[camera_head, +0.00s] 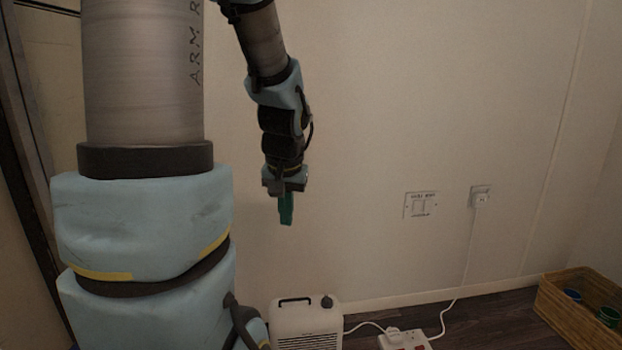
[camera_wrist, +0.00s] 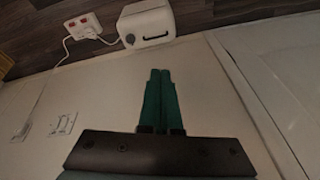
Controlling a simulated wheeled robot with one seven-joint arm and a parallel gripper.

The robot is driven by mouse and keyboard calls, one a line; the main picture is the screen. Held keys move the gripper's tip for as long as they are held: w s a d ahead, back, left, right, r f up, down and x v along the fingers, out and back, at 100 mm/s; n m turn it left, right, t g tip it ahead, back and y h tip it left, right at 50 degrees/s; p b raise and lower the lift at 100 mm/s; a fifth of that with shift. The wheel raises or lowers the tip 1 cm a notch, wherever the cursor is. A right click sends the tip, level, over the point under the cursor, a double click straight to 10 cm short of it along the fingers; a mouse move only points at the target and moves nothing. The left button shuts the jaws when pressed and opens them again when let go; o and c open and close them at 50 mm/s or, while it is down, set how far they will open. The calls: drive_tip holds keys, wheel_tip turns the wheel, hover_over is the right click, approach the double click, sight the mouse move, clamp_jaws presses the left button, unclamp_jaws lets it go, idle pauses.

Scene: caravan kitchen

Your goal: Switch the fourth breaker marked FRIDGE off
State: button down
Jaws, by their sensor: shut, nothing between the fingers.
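My gripper (camera_head: 286,209) hangs pointing down in front of the cream wall, its green fingers shut and empty. The shut fingers also show in the wrist view (camera_wrist: 160,77). No breaker and no FRIDGE label can be made out in either view. A white wall plate (camera_head: 420,205) with small dark lettering and a pair of switch-like parts is on the wall to the right of my gripper, apart from it. Its lettering is too small to read. A similar plate shows at the left of the wrist view (camera_wrist: 63,124).
A cream box-shaped appliance (camera_head: 306,325) stands on the floor below my gripper. A power strip (camera_head: 404,342) with a cable lies to its right, and a plug sits in a wall socket (camera_head: 480,197). A wicker basket (camera_head: 570,312) stands at the right. The wall between is clear.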

drive_tip(key=s+a+f+g+p, duration=0.2)
drive_tip(key=s+p, duration=0.1)
drive_tip(key=s, duration=0.6)
wheel_tip(320, 180, up, 36)
drive_tip(key=p, duration=3.6)
drive_tip(key=shift+w+d+r+n+h, duration=0.2)
drive_tip(key=shift+w+d+n+h, duration=0.1)
drive_tip(key=shift+n, duration=0.1)
